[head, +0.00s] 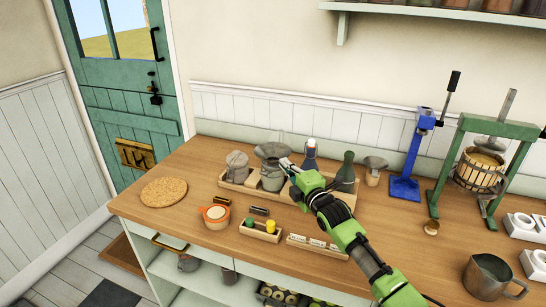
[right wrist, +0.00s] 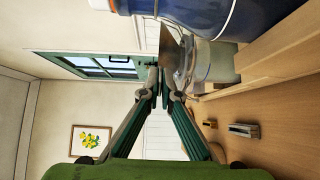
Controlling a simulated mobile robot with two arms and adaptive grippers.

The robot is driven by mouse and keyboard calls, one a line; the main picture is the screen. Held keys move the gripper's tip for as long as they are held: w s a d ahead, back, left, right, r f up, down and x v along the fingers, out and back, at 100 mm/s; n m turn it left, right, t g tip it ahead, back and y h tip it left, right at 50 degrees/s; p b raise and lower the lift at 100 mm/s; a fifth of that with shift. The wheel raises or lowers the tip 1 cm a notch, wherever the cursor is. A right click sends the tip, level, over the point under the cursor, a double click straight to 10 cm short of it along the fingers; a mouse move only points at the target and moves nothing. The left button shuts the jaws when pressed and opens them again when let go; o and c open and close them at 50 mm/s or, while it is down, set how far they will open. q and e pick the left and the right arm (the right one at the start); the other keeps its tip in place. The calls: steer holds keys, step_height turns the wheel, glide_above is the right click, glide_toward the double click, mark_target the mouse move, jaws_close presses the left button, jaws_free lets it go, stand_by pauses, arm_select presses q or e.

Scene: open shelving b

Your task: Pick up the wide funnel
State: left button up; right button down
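The wide funnel (head: 272,150) is grey and flared. It sits over a glass jar (head: 272,178) in a wooden rack, and in the right wrist view the funnel (right wrist: 173,58) appears sideways. My right gripper (head: 288,164) reaches in from the right to the funnel's rim. In the right wrist view the fingertips of my right gripper (right wrist: 161,80) are close together, with the rim between them. The funnel's spout is hard to make out. My left gripper is not in view.
The rack (head: 235,183) also holds a blue-and-white bottle (head: 310,158), a dark green bottle (head: 346,172) and a capped jar (head: 237,167).

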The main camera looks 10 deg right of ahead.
steer(key=shift+r+p, duration=1.95)
steer(key=shift+r, duration=0.7)
steer(key=shift+f, duration=0.1)
